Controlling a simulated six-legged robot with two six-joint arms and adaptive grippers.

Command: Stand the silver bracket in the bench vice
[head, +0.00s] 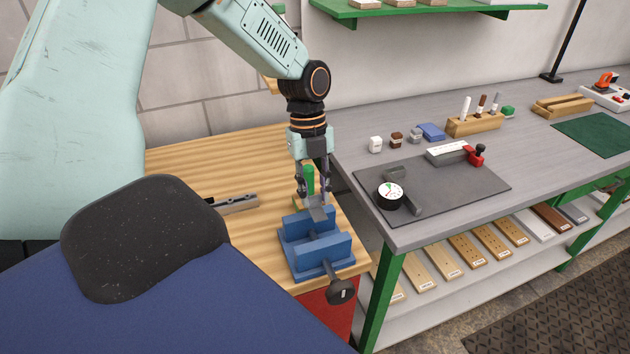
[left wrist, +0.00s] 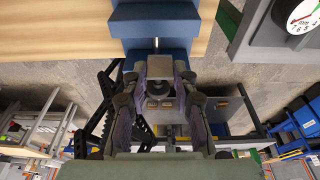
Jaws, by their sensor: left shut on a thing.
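The silver bracket (head: 317,211) is held in my left gripper (head: 314,192), which points down over the blue bench vice (head: 323,248). The bracket's lower end overlaps the vice's far jaw in the head view; I cannot tell whether it touches. In the left wrist view the bracket (left wrist: 160,68) is pinched between the fingers of the left gripper (left wrist: 160,95). The blue vice (left wrist: 155,22) is beyond it at the top of that view, with its jaws apart and a metal screw showing between them. My right gripper is not in view.
The vice stands at the wooden bench's (head: 185,160) right edge, its black handle (head: 341,291) jutting frontward. A green-handled item (head: 310,180) is just behind the gripper. A level-like bar (head: 236,204) lies left. A dial gauge (head: 390,194) sits on the grey mat (head: 460,200) at right.

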